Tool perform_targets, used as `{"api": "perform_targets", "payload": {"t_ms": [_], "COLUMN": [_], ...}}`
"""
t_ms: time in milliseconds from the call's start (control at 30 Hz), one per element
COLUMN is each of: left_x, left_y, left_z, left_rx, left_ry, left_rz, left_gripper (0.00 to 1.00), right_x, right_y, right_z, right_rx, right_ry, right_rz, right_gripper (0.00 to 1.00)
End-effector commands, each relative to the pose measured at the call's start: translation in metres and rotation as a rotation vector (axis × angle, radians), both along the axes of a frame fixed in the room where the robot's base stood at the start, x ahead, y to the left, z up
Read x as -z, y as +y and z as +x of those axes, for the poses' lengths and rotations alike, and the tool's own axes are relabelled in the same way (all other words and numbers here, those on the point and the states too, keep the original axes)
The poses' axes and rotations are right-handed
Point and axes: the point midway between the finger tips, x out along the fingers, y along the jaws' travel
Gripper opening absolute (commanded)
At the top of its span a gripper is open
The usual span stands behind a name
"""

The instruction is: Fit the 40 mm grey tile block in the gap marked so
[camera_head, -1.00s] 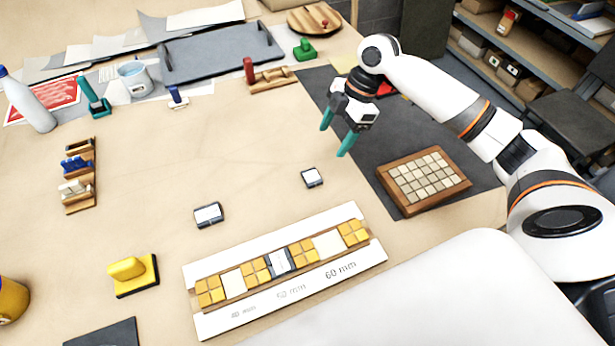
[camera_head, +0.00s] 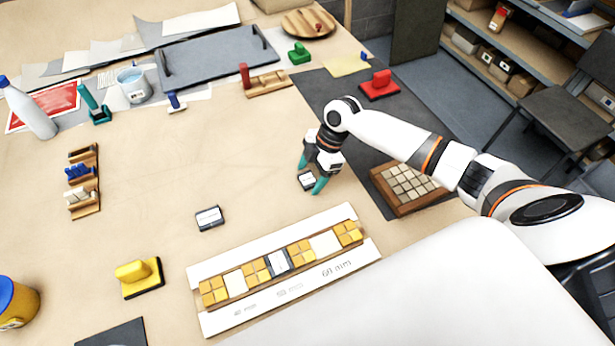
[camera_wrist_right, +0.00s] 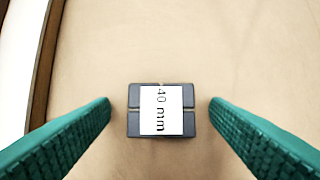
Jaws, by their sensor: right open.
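The 40 mm grey tile block (camera_wrist_right: 133,123) lies on the table, its white label reading "40 mm" in the right wrist view. It also shows in the head view (camera_head: 307,181). My right gripper (camera_head: 311,178) is open, its teal fingers on either side of the block; in the right wrist view (camera_wrist_right: 160,115) gaps show between fingers and block. The white panel (camera_head: 222,317) holds yellow tile groups, with a grey block (camera_head: 278,263) at the middle position. Pale gaps stand near the 40 mm mark (camera_head: 236,283) and the 60 mm mark (camera_head: 325,243). My left gripper is out of view.
Another grey block (camera_head: 209,218) lies above the panel. A yellow-handled tool (camera_head: 135,272) is at lower left. A wooden tray of tiles (camera_head: 383,180) stands on the dark mat right of my gripper.

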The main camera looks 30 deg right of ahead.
Motion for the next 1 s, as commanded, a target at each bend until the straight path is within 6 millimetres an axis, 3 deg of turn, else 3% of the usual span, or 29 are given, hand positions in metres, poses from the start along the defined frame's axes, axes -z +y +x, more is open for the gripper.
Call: {"api": "perform_targets", "payload": {"t_ms": [167,400,500,767,1000], "left_x": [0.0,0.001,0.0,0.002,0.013], "left_y": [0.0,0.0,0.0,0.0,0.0], "left_z": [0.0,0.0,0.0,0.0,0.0], "left_rx": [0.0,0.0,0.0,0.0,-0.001], "left_ry": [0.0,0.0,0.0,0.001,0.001], "left_rz": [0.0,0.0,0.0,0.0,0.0], "left_gripper": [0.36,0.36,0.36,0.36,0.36], "right_x": [0.001,0.0,0.0,-0.004,-0.044], "right_y": [0.0,0.0,0.0,0.0,-0.001], "right_z": [0.0,0.0,0.0,0.001,0.002], "right_rx": [0.0,0.0,0.0,0.0,0.0], "right_ry": [0.0,-0.001,-0.001,-0.003,-0.007], "right_rz": [-0.001,-0.001,0.0,0.0,-0.001], "right_gripper": [0.71,0.33,0.22,0.21,0.21]}}
